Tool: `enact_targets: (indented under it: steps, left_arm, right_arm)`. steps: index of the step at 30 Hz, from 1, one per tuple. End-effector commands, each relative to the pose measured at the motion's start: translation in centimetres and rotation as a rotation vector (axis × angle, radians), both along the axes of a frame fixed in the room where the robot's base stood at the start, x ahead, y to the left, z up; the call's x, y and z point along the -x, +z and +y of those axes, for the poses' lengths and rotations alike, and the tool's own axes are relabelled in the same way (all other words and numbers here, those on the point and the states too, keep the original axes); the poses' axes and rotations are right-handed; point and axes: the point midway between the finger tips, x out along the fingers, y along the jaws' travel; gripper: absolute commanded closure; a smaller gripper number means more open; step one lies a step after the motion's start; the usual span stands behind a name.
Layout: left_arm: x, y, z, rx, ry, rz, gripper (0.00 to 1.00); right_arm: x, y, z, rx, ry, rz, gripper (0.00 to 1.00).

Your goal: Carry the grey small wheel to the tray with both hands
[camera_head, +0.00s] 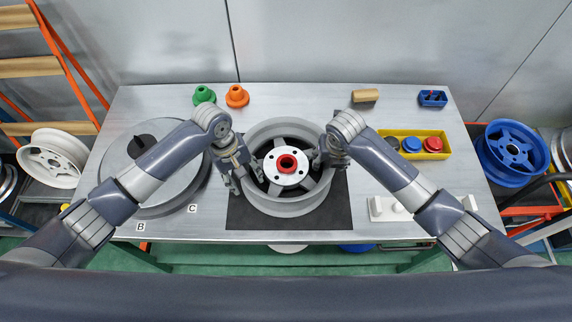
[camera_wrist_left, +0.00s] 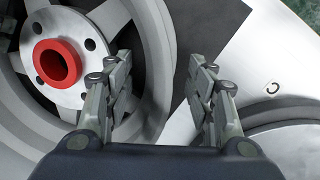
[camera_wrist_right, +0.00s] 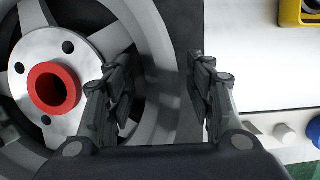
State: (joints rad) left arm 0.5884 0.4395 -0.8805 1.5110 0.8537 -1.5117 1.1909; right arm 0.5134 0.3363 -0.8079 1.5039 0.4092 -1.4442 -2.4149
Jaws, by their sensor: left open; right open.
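The grey wheel (camera_head: 285,207) lies flat on a black mat (camera_head: 336,214), with a red ring (camera_head: 287,163) in its pale hub. My left gripper (camera_head: 240,174) is open at the wheel's left side. In the left wrist view its jaws (camera_wrist_left: 160,88) stand on either side of the wheel's rim (camera_wrist_left: 152,40). My right gripper (camera_head: 324,158) is open at the wheel's right side. In the right wrist view its jaws (camera_wrist_right: 160,85) straddle the opposite rim (camera_wrist_right: 152,40). I cannot tell whether any finger touches the rim. I cannot tell which thing is the tray.
A round grey plate (camera_head: 186,190) with a black knob (camera_head: 141,145) lies on the left, by labels B and C. Green (camera_head: 204,95) and orange (camera_head: 237,96) parts stand at the back. A yellow tray (camera_head: 443,152) with round parts and white blocks (camera_head: 386,209) are right.

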Motion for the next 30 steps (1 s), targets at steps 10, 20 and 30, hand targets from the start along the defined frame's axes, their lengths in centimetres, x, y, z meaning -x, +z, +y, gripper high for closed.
enact_targets:
  steps: [10,20,30]
  left_arm:
    - [0.0,0.0,0.0,0.000,0.000,0.000,0.93]
    - [-0.1,0.2,-0.1,0.002,-0.001,-0.002,1.00]
    - [-0.1,1.1,-0.1,0.002,-0.002,-0.003,1.00]
  right_arm:
    - [0.0,0.0,0.0,0.000,0.000,0.001,0.93]
    - [-0.1,0.2,0.0,-0.001,0.000,-0.003,1.00]
    - [-0.1,1.1,0.0,-0.001,0.000,-0.004,1.00]
